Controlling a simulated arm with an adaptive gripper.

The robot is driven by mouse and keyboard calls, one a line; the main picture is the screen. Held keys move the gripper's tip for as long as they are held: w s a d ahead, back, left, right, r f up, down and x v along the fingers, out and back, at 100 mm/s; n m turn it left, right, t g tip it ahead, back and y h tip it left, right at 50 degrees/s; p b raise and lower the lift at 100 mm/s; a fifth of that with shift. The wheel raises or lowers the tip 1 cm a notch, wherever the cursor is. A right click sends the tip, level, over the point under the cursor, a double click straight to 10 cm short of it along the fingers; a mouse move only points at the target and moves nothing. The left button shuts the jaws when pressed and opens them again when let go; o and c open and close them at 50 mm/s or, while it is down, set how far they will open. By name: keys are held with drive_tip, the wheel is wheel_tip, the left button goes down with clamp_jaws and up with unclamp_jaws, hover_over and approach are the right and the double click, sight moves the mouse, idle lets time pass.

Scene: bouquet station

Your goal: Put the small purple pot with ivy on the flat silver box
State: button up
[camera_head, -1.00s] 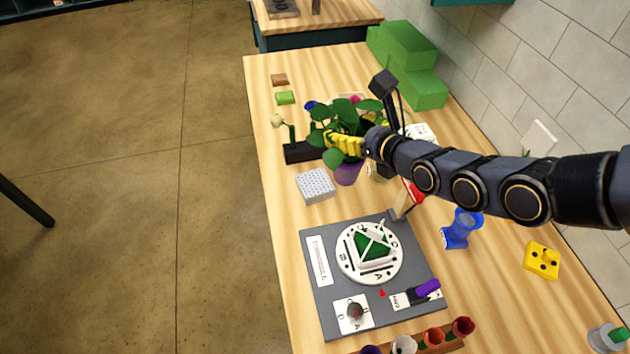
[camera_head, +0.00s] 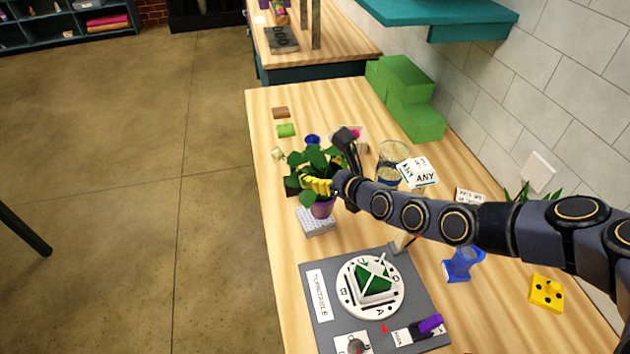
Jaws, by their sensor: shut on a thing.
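The small purple pot with ivy (camera_head: 322,209) is upright, its green leaves spreading over and around my gripper. My gripper (camera_head: 316,186), with yellow fingers, is shut on the pot near its top; the leaves hide part of the grip. A flat silver-grey box with a dotted top (camera_head: 318,226) lies on the table at the pot's lower side in the picture. The pot overlaps the box's back part in this view. I cannot tell whether the pot's base touches the box or hangs above it.
A grey turntable board (camera_head: 325,338) lies nearer on the table. A dark block (camera_head: 292,183) is partly behind the ivy. A clear glass jar (camera_head: 391,163) and cards (camera_head: 417,172) stand to the right. Green blocks (camera_head: 408,98) stand at the back.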

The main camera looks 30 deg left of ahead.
drive_tip(key=w+a+f, duration=0.5)
drive_tip(key=f, duration=0.5)
drive_tip(key=shift+w, duration=0.25)
drive_tip(key=shift+f, duration=0.2)
drive_tip(key=o, duration=1.1)
drive_tip(key=v, duration=1.2)
drive_tip(key=shift+r, duration=0.3)
